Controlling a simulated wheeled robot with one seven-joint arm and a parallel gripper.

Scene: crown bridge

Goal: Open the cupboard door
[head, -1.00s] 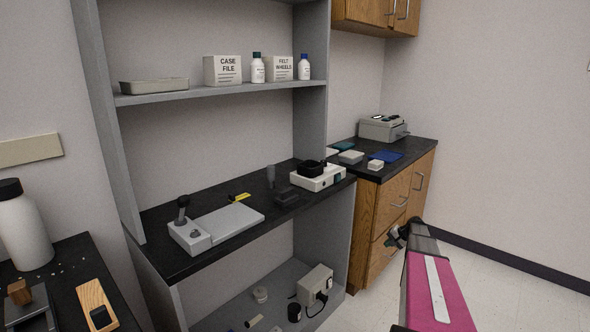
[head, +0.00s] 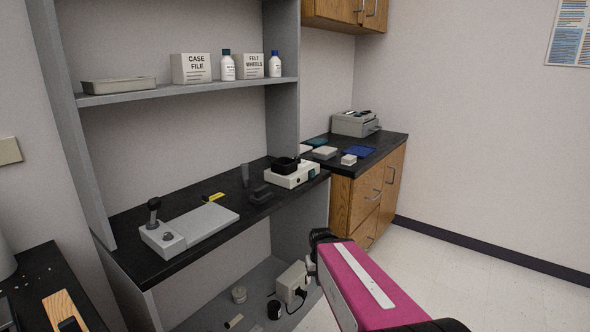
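A wooden base cupboard (head: 343,205) stands under a black counter, right of the grey shelf unit. Its front has drawers with metal handles on the left and a narrow door (head: 392,182) with a vertical metal handle (head: 390,175) on the right. The door looks shut. A wooden wall cupboard (head: 340,10) with two handles shows at the top edge, cut off by the frame. My gripper (head: 318,246) is dark and sits at the far end of my pink arm, in front of the shelf unit's lower right and apart from the cupboard door. Its fingers are too small and hidden to read.
The grey shelf unit (head: 283,120) holds boxes, bottles and bench devices. A grey machine (head: 355,123) and small boxes stand on the cupboard's counter. Pale floor (head: 470,265) right of the cupboard is clear. A poster (head: 570,35) hangs on the right wall.

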